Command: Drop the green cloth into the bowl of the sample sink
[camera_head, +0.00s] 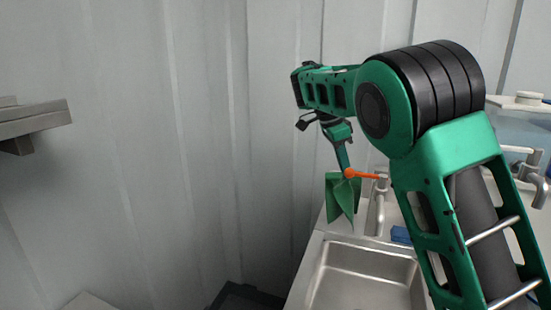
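The green cloth (341,197) hangs in folds from the tip of my gripper (345,168), which seems shut on it; the fingertips are small and partly hidden by the cloth. The sample sink's steel bowl (366,278) is at the lower middle of the picture, cut off by the bottom edge. The cloth shows above the far left corner of the bowl, over the sink's back rim in the picture. I cannot tell how high it hangs or whether it touches the counter.
A steel tap (379,208) with an orange lever (359,174) stands behind the bowl, right beside the cloth. A blue item (401,235) lies by the bowl's back right. Another tap (528,170) is at far right. My arm hides the sink's right side. A grey shelf (32,122) juts in at left.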

